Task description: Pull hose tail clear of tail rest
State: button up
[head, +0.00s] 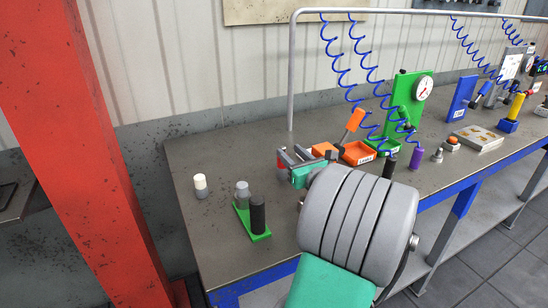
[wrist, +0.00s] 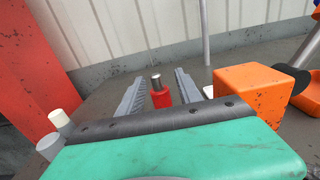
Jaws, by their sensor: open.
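My gripper (head: 292,154) is open low over the left part of the workbench. In the wrist view its two grey fingers stand apart (wrist: 160,78), with a red cylinder with a metal tip (wrist: 161,93) showing between them. The red cylinder looks upright, and I see no finger closed on it. Its lower part is hidden by my gripper's dark front edge. I cannot tell for sure whether it is the hose tail. An orange block (wrist: 252,92) stands close at the right of the fingers; it also shows in the head view (head: 323,150). I cannot make out which thing is the tail rest.
A green holder (head: 243,215) with grey and black cylinders and a white-topped cylinder (head: 200,186) stand left on the bench (head: 190,150). An orange tray (head: 357,153), a green gauge stand (head: 403,100) and blue coiled hoses (head: 337,60) are at right. A red post (head: 85,150) rises left.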

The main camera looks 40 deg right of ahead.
jog(key=x, duration=0.7)
jog(key=shift+w+a+f, duration=0.15)
jog(key=shift+a+f, duration=0.05)
jog(key=shift+a, duration=0.2)
grip_shut()
